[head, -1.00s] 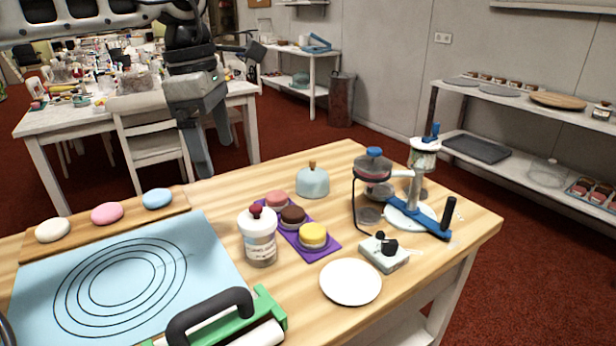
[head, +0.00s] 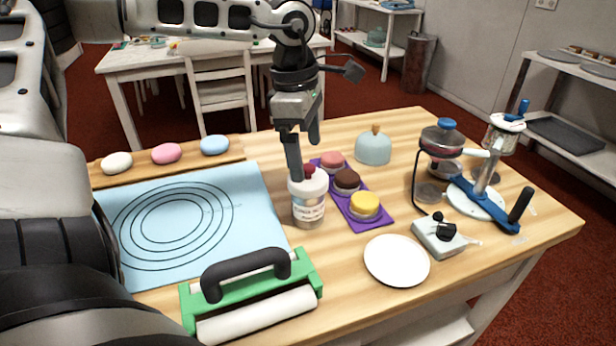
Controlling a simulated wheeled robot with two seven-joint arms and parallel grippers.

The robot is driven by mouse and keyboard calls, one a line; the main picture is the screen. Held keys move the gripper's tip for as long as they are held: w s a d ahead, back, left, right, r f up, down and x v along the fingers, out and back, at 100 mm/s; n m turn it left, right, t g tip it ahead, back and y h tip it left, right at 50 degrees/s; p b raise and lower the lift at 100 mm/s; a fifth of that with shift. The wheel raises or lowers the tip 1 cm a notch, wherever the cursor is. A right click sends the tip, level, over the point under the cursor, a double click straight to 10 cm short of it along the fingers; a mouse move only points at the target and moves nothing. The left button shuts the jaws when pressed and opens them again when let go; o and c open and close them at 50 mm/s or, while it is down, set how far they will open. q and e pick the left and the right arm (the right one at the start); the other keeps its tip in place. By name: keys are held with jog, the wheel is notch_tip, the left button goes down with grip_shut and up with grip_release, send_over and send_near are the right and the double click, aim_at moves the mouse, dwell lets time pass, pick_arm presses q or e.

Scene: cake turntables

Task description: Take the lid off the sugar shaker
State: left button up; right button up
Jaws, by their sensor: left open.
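The sugar shaker (head: 309,213) is a labelled jar standing upright on the wooden table. Its white lid (head: 312,186) with a dark red knob (head: 310,170) is on top. My left gripper (head: 305,162) points down right at the lid. Its fingers are apart; the nearer one overlaps the left side of the knob and lid in the picture, and the farther one ends above and behind the knob. I cannot tell whether a finger touches the lid. My right gripper is not in view.
A purple tray (head: 376,221) with small cakes is close on the shaker's right. A green roller tool (head: 238,285) lies in front, a blue mat (head: 265,205) to the left. A white plate (head: 397,260), small grey device (head: 440,237), blue dome (head: 373,149) and turntable stand (head: 478,199) are further right.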

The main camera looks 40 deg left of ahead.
aim_at(306, 166)
pick_arm(q)
notch_tip(306, 166, down, 5)
jog(key=shift+d+r, duration=0.15)
jog(key=c, duration=1)
